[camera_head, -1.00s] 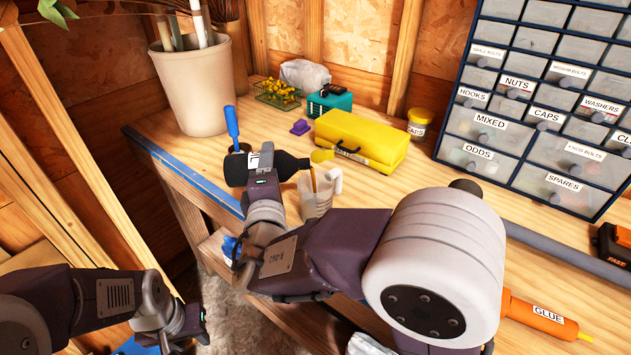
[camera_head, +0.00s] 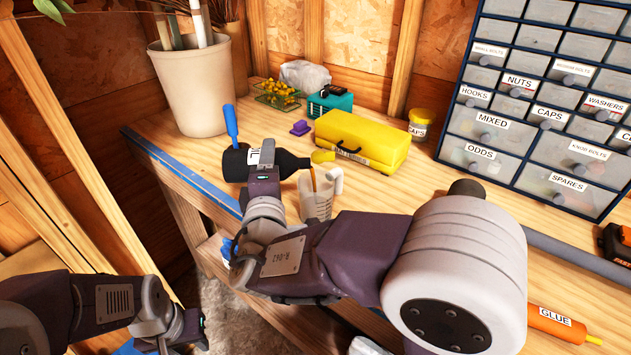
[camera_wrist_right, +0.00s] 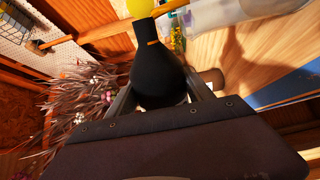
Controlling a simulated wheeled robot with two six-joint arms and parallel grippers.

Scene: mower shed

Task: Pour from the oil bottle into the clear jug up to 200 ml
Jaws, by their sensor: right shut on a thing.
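The black oil bottle (camera_head: 289,163) lies almost level in my right gripper (camera_head: 264,165), its neck to the right. In the right wrist view the bottle (camera_wrist_right: 160,75) fills the middle. A thin amber stream (camera_head: 313,180) falls from its mouth into the clear jug (camera_head: 317,207). The jug stands upright on the bench and also shows in the right wrist view (camera_wrist_right: 212,14). Its liquid level and marks are too small to read. My left gripper (camera_head: 190,330) is low at the left, away from the bench top; its jaws cannot be made out.
A yellow toolbox (camera_head: 360,141) stands behind the jug, with a purple cap (camera_head: 300,128) near it. A drawer cabinet (camera_head: 545,110) stands at right, a large pot (camera_head: 193,85) at back left. A glue tube (camera_head: 556,324) lies front right.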

